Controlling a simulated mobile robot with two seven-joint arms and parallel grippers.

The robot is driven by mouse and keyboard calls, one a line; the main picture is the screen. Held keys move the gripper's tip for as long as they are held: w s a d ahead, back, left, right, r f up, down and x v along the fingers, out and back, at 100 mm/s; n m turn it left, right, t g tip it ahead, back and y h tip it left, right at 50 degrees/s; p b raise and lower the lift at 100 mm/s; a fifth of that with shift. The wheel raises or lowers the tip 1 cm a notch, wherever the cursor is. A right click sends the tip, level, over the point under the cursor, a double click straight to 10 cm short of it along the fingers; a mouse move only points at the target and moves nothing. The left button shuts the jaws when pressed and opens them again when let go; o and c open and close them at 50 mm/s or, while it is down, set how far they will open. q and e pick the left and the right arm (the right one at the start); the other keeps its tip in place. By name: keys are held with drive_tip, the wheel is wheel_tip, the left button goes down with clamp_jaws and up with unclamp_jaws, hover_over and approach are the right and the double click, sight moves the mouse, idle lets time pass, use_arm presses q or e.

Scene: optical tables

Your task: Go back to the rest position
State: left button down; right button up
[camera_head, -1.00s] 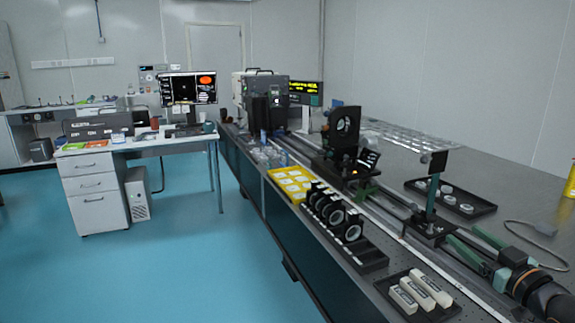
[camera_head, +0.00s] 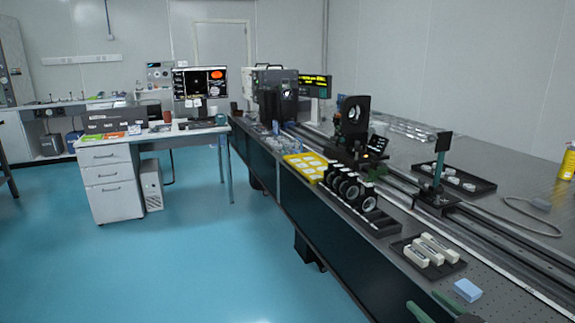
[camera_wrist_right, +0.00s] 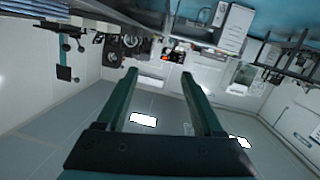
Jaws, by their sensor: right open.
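My right gripper (camera_head: 423,299) shows at the bottom edge of the head view, with only its two green fingers in sight. It is beside the near end of the optical table (camera_head: 515,297), on the aisle side. In the right wrist view the two green fingers (camera_wrist_right: 158,74) stand wide apart with nothing between them; the room appears upside down behind. My left gripper is in neither view.
Along the table edge are a tray with white blocks (camera_head: 405,260), a rack of round black mounts (camera_head: 381,227) and a yellow tray (camera_head: 290,160). A post-mounted plate (camera_head: 438,170) stands behind. The blue floor (camera_head: 210,260) is clear.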

drive_tip(key=s+a+f+m+g+b, duration=0.1)
drive_tip(key=s+a+f+g+b, duration=0.15)
drive_tip(key=s+a+f, duration=0.75)
drive_tip(key=s+a+f+m+g+b, duration=0.1)
drive_tip(key=s+a+f+b, duration=0.35)
drive_tip(key=s+f, duration=0.75)
use_arm(q)
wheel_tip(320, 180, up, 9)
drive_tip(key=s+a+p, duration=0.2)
drive_tip(key=p, duration=1.9)
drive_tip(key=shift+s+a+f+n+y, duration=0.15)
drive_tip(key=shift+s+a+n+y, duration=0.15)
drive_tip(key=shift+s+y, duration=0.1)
use_arm(e)
drive_tip(key=s+d+r+g+h, duration=0.1)
drive_tip(key=s+r, duration=0.3)
drive_tip(key=r, duration=0.5)
drive_tip(key=shift+s+d+m+g+h, duration=0.25)
drive_tip(key=shift+m+g+h, duration=0.2)
drive_tip(key=shift+g, duration=0.3)
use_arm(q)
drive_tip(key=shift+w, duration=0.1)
